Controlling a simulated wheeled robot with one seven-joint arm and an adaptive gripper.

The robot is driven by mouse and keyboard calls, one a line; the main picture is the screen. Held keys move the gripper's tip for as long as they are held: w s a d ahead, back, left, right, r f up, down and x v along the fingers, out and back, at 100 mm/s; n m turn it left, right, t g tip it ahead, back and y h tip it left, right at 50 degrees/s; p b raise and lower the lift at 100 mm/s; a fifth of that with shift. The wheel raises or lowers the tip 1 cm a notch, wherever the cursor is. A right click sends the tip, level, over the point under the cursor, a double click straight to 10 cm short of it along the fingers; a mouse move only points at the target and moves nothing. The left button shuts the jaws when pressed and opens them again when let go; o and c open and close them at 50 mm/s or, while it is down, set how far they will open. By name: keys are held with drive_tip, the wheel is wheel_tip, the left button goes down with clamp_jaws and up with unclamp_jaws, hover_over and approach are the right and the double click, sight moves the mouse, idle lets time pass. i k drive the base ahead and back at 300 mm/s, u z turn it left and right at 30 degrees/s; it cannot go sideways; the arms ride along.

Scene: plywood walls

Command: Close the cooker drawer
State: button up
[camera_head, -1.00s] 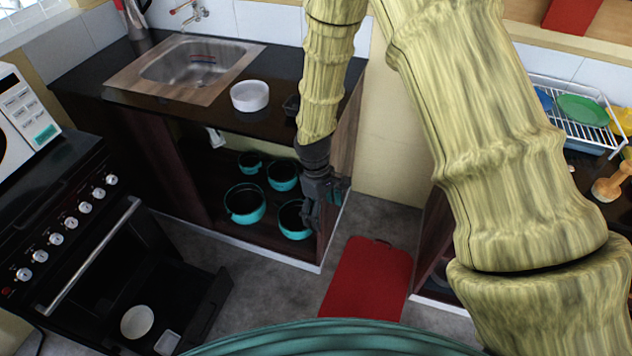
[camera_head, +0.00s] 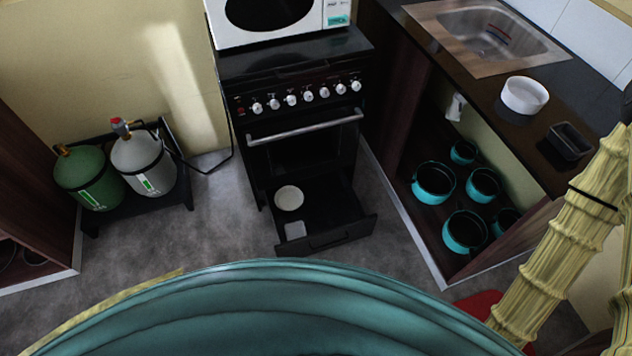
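The black cooker (camera_head: 300,92) stands against the back wall, a little left of the middle. Its bottom drawer (camera_head: 335,238) is pulled out toward me. A round white bowl (camera_head: 289,198) and a small pale square dish (camera_head: 295,230) sit inside the drawer. The oven handle bar (camera_head: 304,127) runs across the front above it. My bamboo-like arm is at the right edge, well away from the drawer. My gripper is out of the picture.
A counter (camera_head: 535,145) with several teal pots (camera_head: 464,231) on its open lower shelf stands right of the cooker. Green (camera_head: 88,178) and white (camera_head: 143,163) gas bottles stand left. Grey floor (camera_head: 228,222) is clear around the drawer. A red board (camera_head: 478,304) lies at lower right.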

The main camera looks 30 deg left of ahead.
sight(330, 212)
drive_tip(key=u, duration=2.05)
drive_tip(key=k, duration=0.9)
drive_tip(key=z, duration=1)
drive_tip(key=i, duration=0.5)
drive_tip(key=u, duration=0.05)
